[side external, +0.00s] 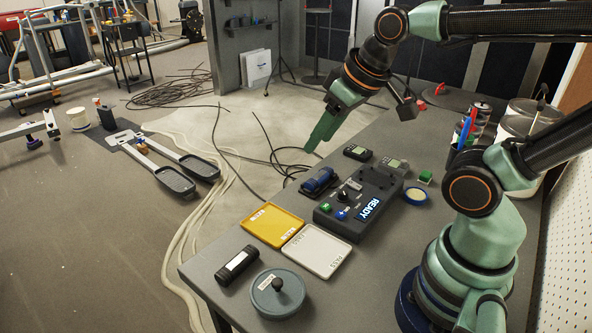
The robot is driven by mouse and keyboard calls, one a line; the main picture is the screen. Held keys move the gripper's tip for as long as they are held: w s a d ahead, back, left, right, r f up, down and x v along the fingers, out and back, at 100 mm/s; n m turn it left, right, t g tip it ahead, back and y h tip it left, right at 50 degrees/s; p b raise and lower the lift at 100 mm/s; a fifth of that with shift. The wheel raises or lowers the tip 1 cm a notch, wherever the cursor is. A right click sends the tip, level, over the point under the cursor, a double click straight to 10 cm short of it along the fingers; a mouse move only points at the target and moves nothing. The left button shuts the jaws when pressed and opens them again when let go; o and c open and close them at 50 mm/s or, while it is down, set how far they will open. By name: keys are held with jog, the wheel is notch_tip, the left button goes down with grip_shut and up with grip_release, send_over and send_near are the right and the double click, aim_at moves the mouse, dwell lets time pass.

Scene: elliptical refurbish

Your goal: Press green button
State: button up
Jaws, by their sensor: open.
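The green button (326,207) is a small cap with a pale mark on the front left of a dark control box (335,224). A blue button (341,214) sits just right of it, and a lit blue display (368,208) reads READY. My gripper (309,149) is green and open, with its fingers seen nearly edge-on. It points down and left, in the air above and behind the box, clear of the button. Nothing hides the button.
A yellow tray (272,225) and a white tray (316,251) lie left and in front of the box. A blue device (319,181) sits close behind the button. A round lidded tin (278,293) and a dark cylinder (237,265) are near the front edge.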

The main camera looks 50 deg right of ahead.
grip_shut()
dwell(1.6)
